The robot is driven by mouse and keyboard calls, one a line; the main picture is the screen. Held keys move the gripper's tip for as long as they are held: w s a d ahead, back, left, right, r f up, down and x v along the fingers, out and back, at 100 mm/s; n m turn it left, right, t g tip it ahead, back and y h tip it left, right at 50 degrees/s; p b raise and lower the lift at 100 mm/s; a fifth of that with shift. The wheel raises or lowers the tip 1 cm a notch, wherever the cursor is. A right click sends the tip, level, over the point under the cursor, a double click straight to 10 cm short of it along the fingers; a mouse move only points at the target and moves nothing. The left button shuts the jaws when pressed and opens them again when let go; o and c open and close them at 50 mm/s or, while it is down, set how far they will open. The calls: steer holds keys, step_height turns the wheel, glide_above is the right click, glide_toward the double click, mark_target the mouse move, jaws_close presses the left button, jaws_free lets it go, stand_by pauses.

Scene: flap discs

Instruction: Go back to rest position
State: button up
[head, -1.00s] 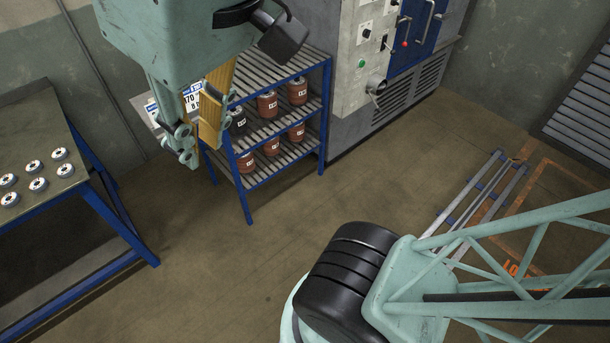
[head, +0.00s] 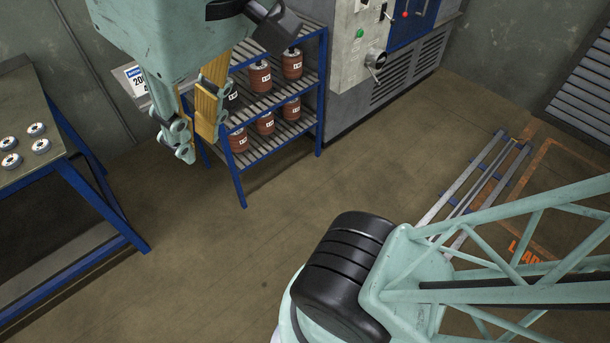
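My gripper (head: 197,148) hangs at the upper left of the head view, with its fingers pointing down. Its yellow finger pads stand apart with a gap between them, and I see nothing held. It appears in front of the left side of a blue-framed shelf rack (head: 322,95) and hides part of it. My arm comes in from the top edge, so its upper part is out of view.
The rack holds several reddish-brown labelled canisters (head: 260,76). A blue-legged table (head: 45,125) with several small discs (head: 41,146) stands at the left. A grey machine cabinet (head: 350,70) is behind. Metal rails (head: 465,185) lie on the right floor. The middle floor is clear.

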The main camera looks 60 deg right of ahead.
steer(key=shift+s+f+b, duration=0.15)
steer(key=shift+f+b, duration=0.45)
steer(key=shift+f, duration=0.4)
steer(key=shift+s+f+b, duration=0.1)
steer(key=shift+f+b, duration=0.45)
steer(key=shift+f, duration=0.4)
